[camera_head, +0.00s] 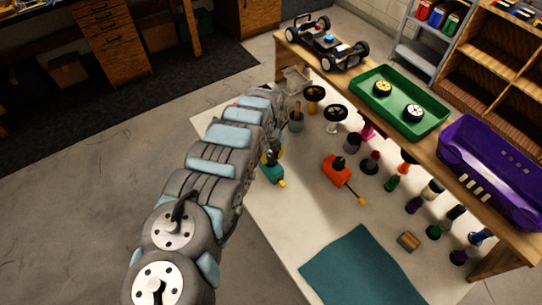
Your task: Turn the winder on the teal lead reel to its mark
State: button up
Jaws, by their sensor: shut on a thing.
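The teal lead reel (272,173) sits on the pale worktop, just right of my arm, which covers its left and upper part. A small yellow tip (282,184) shows at its lower right. My gripper (270,157) is down at the reel, mostly hidden by my own arm links, and is shut on the reel's winder. The fingertips, the winder's angle and the mark cannot be made out.
An orange reel-like tool (336,171) stands to the right. Several small pots and knobs cover the worktop beyond it. A teal mat (361,268) lies in front.

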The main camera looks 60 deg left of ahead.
jog(key=shift+n+p, duration=0.45)
jog(key=shift+n, duration=1.25)
jog(key=shift+d+n, duration=0.1)
jog(key=shift+n, duration=0.5)
jog(key=shift+f+n, duration=0.1)
jog(key=shift+n, duration=1.1)
jog(key=shift+n+p, duration=0.3)
jog(key=shift+n, duration=1.4)
